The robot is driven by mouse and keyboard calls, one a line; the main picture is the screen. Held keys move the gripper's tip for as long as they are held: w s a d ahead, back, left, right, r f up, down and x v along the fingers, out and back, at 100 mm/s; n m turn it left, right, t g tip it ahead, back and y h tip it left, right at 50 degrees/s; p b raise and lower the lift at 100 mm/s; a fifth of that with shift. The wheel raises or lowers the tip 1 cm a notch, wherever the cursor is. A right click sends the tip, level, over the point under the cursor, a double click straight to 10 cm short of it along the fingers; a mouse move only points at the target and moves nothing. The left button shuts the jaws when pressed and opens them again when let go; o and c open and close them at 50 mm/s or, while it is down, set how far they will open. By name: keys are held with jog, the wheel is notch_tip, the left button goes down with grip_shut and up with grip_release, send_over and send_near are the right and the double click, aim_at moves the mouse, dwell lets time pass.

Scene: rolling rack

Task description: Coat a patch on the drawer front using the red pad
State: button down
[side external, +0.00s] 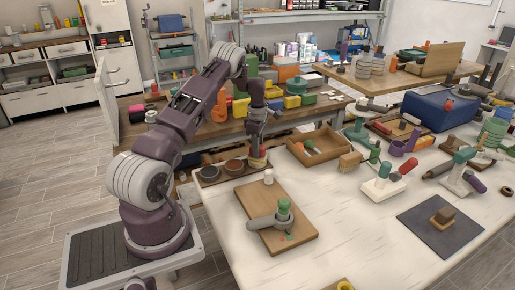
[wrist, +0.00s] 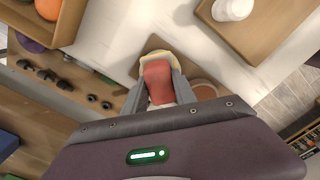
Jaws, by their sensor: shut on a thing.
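My gripper (side external: 257,146) points down over the near left part of the white table and is shut on the red pad (wrist: 158,82). In the wrist view the pad is a red block with a cream-yellow edge, between the two fingers. In the side view its pale lower part (side external: 257,163) shows under the fingers, at the right end of a brown tray (side external: 222,179); I cannot tell whether it touches the tray. Two round brown dishes (side external: 234,166) sit on that tray. A white upright panel with handles (side external: 107,98) stands left of my arm and may be the drawer front.
A wooden board (side external: 262,232) with a grey and green clamp-like tool and a white cylinder lies in front of the tray. An open wooden box (side external: 319,146) stands to the right. A wooden bench (side external: 175,122) with colored bins is behind. The table's front middle is clear.

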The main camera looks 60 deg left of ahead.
jog(key=shift+f, duration=0.1)
jog(key=shift+r, duration=3.55)
